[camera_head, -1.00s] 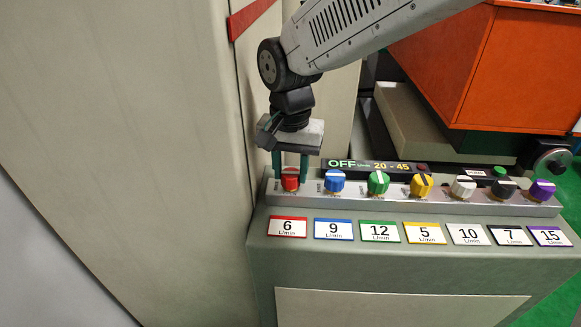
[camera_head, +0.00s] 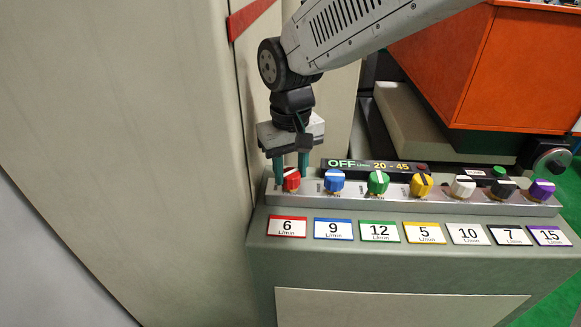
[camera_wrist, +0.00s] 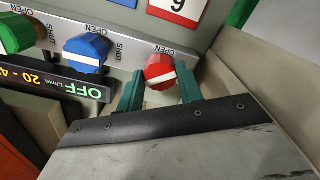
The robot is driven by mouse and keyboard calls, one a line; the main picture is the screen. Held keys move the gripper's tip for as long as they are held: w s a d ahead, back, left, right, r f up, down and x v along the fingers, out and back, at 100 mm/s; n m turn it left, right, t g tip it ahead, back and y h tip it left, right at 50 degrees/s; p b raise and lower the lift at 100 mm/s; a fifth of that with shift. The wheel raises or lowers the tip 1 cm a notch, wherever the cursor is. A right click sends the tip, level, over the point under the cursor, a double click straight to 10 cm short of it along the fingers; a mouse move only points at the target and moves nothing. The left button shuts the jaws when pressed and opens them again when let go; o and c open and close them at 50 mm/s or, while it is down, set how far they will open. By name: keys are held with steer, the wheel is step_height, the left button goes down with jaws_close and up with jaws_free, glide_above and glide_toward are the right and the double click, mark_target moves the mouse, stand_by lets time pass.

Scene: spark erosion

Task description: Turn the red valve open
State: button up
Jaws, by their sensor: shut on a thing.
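The red valve (camera_head: 291,180) is the leftmost knob on the grey manifold bar, above the red-framed "6 L/min" label. In the head view its white stripe stands at a slant. My gripper (camera_head: 291,172) points down over it, with a green finger on either side. It is shut on the red valve. In the wrist view the red valve (camera_wrist: 160,72) sits between the two green fingers (camera_wrist: 160,90), and its white stripe shows tilted. "OPEN" is printed beside it, with "SHUT" visible nearer the blue knob.
A blue knob (camera_head: 334,181) stands just right of the red one, then green (camera_head: 377,183), yellow, white, black and purple knobs. The display (camera_head: 372,167) behind reads "OFF" and "20 - 45". A tall beige panel (camera_head: 150,150) rises close on the left.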

mark_target(291, 173)
steer(key=n, duration=0.5)
steer(key=shift+n, duration=0.3)
steer(key=shift+w+r+n, duration=0.1)
steer(key=shift+n, duration=2.1)
steer(key=o, duration=1)
step_height(291, 173, up, 8)
steer(key=shift+f, duration=0.1)
